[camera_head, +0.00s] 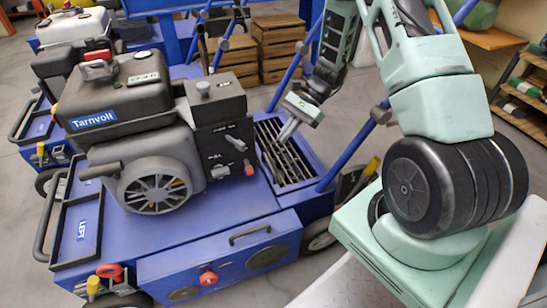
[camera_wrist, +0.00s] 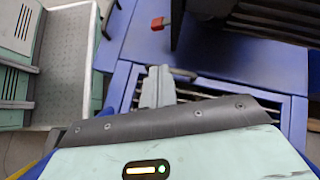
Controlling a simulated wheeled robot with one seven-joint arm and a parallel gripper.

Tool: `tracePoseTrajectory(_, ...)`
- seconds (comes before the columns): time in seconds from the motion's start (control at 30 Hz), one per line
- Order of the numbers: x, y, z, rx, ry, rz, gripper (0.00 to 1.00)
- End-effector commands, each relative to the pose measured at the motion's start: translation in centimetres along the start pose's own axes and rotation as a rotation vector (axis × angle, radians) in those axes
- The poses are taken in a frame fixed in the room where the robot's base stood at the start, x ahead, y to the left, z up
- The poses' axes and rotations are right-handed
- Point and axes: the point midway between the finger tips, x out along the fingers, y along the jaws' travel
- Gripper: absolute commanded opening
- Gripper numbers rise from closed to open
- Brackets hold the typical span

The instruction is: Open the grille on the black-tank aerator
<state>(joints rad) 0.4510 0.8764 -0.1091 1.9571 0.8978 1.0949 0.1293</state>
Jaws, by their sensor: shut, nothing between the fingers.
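The black-tank aerator (camera_head: 112,85) is the near blue machine, with "Tarnvolt" on its tank. Its barred grille area (camera_head: 290,170) is a rectangular frame in the blue deck, right of the engine. Dark bars show inside the frame; I cannot tell whether the grille is flat or partly raised. My gripper (camera_head: 286,136) is shut and empty, with its fingertips over the far left part of the frame. In the wrist view my shut fingers (camera_wrist: 158,85) reach over the slatted opening (camera_wrist: 200,92). My gripper's body hides much of the opening there, and contact is unclear.
A second aerator with a white tank (camera_head: 75,27) stands behind on the left. The engine and its control box (camera_head: 225,150) rise close left of the frame. A blue handle bar (camera_head: 352,150) slants along the right. Wooden crates (camera_head: 277,45) stand behind.

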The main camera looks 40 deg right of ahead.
Motion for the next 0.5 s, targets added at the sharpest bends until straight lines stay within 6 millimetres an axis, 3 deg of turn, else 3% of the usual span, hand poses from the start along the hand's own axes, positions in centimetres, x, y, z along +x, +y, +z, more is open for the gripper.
tracePoseTrajectory(0.03,-0.1,0.1,-2.5,0.083,-0.042,-0.057,0.00)
tracePoseTrajectory(0.2,-0.8,0.0,-7.3,0.245,-0.138,-0.200,0.00)
tracePoseTrajectory(0.37,-0.8,-0.1,-9.0,0.297,-0.173,-0.254,0.00)
tracePoseTrajectory(0.5,0.7,-0.5,-9.0,0.300,-0.177,-0.257,0.00)
